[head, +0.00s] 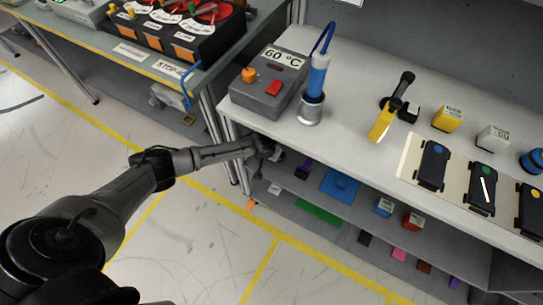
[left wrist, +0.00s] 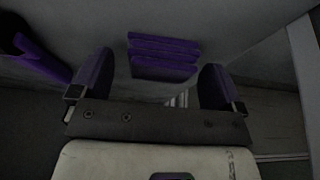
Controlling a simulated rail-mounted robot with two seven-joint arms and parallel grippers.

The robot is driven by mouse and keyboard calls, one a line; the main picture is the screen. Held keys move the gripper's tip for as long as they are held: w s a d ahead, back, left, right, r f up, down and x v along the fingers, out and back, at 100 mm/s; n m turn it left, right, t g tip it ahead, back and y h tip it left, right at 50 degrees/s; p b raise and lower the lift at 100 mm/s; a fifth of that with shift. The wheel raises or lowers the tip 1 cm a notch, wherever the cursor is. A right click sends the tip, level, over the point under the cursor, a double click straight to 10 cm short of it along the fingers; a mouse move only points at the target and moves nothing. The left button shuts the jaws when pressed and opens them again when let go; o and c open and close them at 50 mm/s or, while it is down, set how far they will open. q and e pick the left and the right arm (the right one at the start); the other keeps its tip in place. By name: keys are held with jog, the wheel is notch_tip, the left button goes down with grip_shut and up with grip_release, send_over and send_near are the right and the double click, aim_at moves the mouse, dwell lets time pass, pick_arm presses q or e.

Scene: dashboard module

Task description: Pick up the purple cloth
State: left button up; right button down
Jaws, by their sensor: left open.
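The purple cloth (left wrist: 163,57) shows in the left wrist view as a folded stack of layers. My left gripper (left wrist: 155,80) is open, with one finger on each side of the cloth in the picture. The cloth appears just beyond the fingertips, and I see no contact. In the head view my left gripper (head: 267,148) reaches in under the worktop's front edge at the shelf's left end. My right gripper is not in view.
The worktop (head: 350,128) hangs over the shelf. Beside the gripper lie a dark block and a blue piece (head: 340,185). Blue (head: 383,207) and red (head: 412,220) boxes stand farther right. Another purple object (left wrist: 42,58) is at left in the wrist view.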

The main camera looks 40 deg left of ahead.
pick_arm(q)
jog(key=c, duration=1)
jog(key=shift+r, duration=0.1)
jog(key=shift+r+p, duration=0.4)
jog(key=shift+r, duration=0.1)
jog(key=p+v, duration=0.2)
jog(key=shift+r, duration=0.5)
jog(key=s+d+p, duration=0.3)
jog(key=s+p, duration=0.2)
jog(key=s, duration=1.2)
jog(key=shift+d+f, duration=0.2)
